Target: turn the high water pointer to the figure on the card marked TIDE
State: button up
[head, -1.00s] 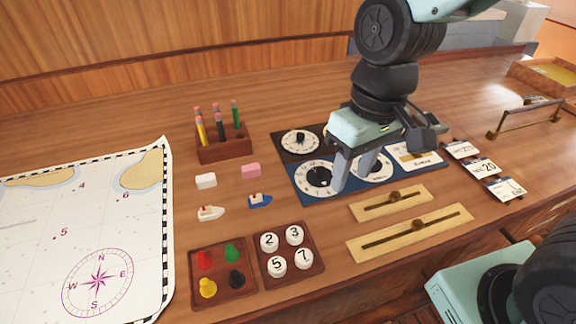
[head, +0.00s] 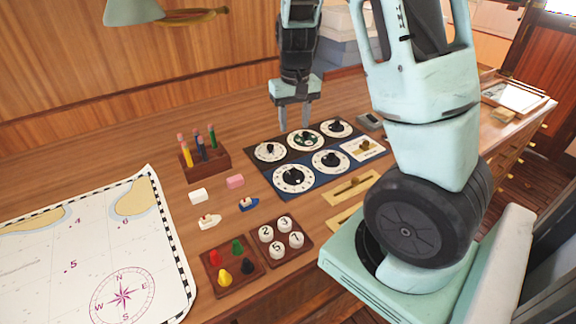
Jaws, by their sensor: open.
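A panel of round white dials with black knobs lies on the desk. A dark upper row holds a left dial (head: 270,151), a middle dial (head: 305,140) and a right dial (head: 337,128). A blue lower row holds two more dials, a left one (head: 293,180) and a right one (head: 331,161), and a pale plate with a brass knob (head: 366,149). Labels are too small to read, so I cannot tell which is high water. My gripper (head: 295,127) is open and empty, pointing down above or behind the upper row. No TIDE card shows; my arm hides the desk to the right.
Brass slider plates (head: 350,188) lie in front of the panel, partly behind my arm. A pencil block (head: 206,165), toy boats, erasers, a tray of coloured pegs (head: 232,268), a tray of numbered discs (head: 281,240) and a chart (head: 75,250) fill the left.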

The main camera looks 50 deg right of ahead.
aim_at(294, 170)
notch_tip(294, 170, down, 15)
jog(key=shift+p, duration=0.5)
grip_shut()
